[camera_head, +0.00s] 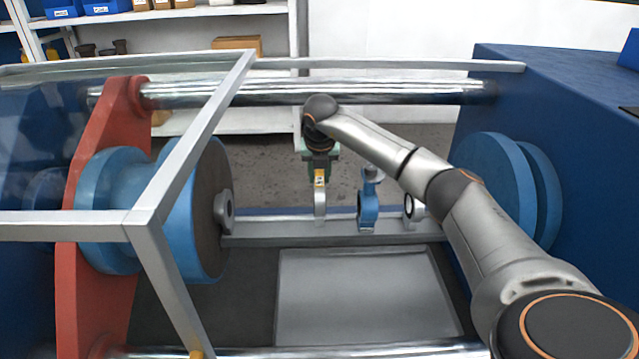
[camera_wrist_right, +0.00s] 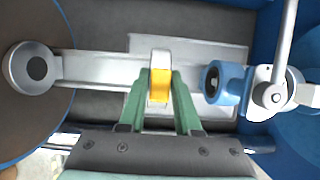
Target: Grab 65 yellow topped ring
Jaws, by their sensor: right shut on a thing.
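The yellow-topped ring (camera_head: 320,200) stands upright on the grey rail in the head view, with its yellow part at the top. In the right wrist view the yellow top (camera_wrist_right: 160,82) lies between two green fingers. My right gripper (camera_head: 319,176) comes down from above and is shut on the top of the ring. It also shows in the right wrist view (camera_wrist_right: 160,90). The number on the ring is too small to read. My left gripper is not in view.
A blue valve (camera_head: 368,205) stands on the rail (camera_head: 285,236) right of the ring, with a pale ring (camera_head: 411,207) beyond it. Blue flanges (camera_head: 493,185) bound the right side. A glass guard frame (camera_head: 190,155) and red plate (camera_head: 95,190) are at left. A grey plate (camera_head: 360,295) lies in front.

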